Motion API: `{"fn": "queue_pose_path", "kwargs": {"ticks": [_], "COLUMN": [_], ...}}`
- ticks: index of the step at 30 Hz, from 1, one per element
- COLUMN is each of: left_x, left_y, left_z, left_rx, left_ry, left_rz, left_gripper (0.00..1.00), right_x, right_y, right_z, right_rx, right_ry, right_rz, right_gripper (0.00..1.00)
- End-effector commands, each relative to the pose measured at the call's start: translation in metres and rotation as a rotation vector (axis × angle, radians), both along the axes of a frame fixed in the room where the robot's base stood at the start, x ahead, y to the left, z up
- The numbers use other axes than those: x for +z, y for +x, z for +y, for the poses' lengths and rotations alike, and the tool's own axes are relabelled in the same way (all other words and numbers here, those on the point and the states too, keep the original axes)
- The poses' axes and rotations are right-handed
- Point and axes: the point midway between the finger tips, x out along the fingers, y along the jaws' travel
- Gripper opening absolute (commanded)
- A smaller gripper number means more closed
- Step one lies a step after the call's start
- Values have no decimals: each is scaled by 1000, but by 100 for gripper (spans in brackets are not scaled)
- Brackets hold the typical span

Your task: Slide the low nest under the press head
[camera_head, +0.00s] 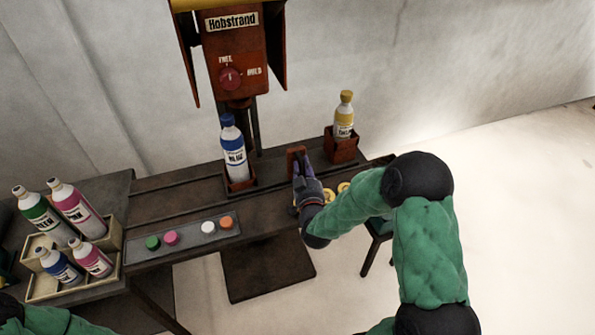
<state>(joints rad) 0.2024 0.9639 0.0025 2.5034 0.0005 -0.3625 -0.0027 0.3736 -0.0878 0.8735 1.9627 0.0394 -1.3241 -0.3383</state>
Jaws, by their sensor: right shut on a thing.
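The press head (238,103) hangs below the rust-red press housing (236,50) marked Hobstrand. A blue-capped bottle (233,150) stands upright in a low brown nest (241,184) on the dark bench rail, roughly below the press head. A yellow-capped bottle (344,115) stands in a taller brown nest (341,148) to the right. My right gripper (298,172) is between the two nests, shut on a brown upright tab (296,153); what the tab joins is partly hidden. My left gripper is out of view; only part of its arm shows at bottom left.
A grey strip (184,241) with green, pink, white and orange caps lies at the bench front. A pale crate (67,288) of several bottles stands at left. Yellow round pieces (343,187) lie beside my right wrist. The housing has a FREE/HOLD dial (230,78).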

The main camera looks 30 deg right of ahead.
Motion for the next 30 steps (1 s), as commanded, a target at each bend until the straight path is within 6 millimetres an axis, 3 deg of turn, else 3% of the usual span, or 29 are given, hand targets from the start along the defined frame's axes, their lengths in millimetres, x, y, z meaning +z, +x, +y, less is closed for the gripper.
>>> {"fn": "queue_pose_path", "kwargs": {"ticks": [10, 11, 13, 14, 24, 30], "left_x": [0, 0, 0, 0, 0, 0], "left_y": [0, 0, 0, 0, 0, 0], "left_z": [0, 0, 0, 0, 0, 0], "left_rx": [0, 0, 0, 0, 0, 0], "left_ry": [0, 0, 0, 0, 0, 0], "left_rz": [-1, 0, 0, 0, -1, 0], "left_gripper": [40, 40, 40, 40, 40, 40], "right_x": [0, 0, 0, 0, 0, 0], "right_y": [0, 0, 0, 0, -1, -20], "right_z": [0, 0, 0, 0, 1, 9], "right_rx": [5, 5, 5, 5, 4, 5], "right_ry": [-1, -1, 0, 0, 0, 0], "right_rz": [2, 2, 1, 1, 1, 2], "right_gripper": [0, 29, 48, 51, 51, 51]}}
